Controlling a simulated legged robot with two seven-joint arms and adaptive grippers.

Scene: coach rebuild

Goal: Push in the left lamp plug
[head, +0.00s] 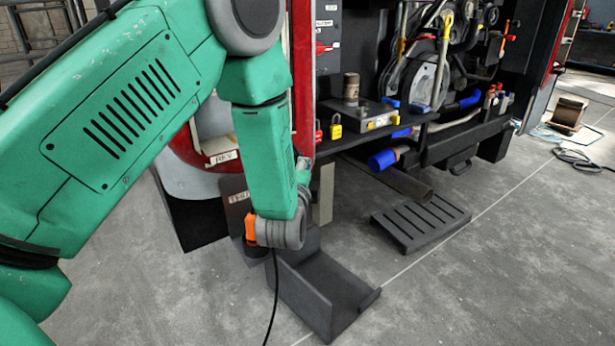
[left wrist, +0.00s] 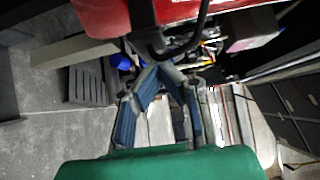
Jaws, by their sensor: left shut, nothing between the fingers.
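My left arm comes in from the left of the head view and folds down in front of the red and white coach corner (head: 195,155). The hand is largely hidden there behind my own forearm. In the left wrist view my left gripper (left wrist: 160,72) has its blue-padded fingers converged to a closed tip, with nothing seen between them. The tip is close below a red part (left wrist: 100,18) and a dark curved cable (left wrist: 190,42); I cannot tell whether it touches either. I cannot make out the left lamp plug clearly in either view. My right gripper is not in view.
A dark angled stand (head: 325,290) is on the floor below the wrist, with a slatted step (head: 420,222) to its right. The open coach bay has a shelf with a metal box (head: 358,117) and a yellow padlock (head: 336,128). Floor at front right is clear.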

